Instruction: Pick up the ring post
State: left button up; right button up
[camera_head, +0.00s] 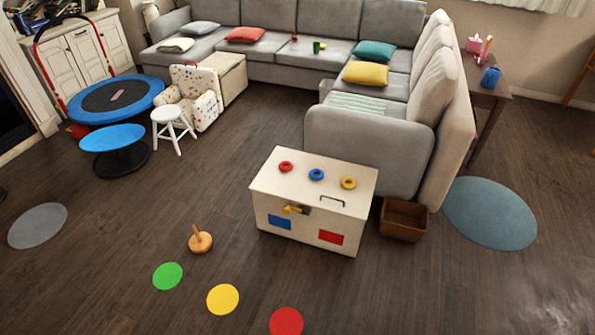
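The ring post (200,241) stands on the dark wooden floor, left of the white box. It has a round light-wood base and a wooden peg that looks slightly tilted in the picture. No ring is on the peg. A red ring (286,166), a blue ring (316,174) and a yellow ring (348,183) lie in a row on top of the white box (268,183). Neither of my grippers shows in the head view.
Green (168,276), yellow (222,299) and red (286,321) floor discs lie in front of the post. A brown bin (404,218) stands right of the box by the grey sofa (365,148). A white stool (173,126) and blue trampoline (148,91) are farther back.

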aim_at(201, 242)
jog(key=u, duration=1.1)
jog(key=i, duration=0.35)
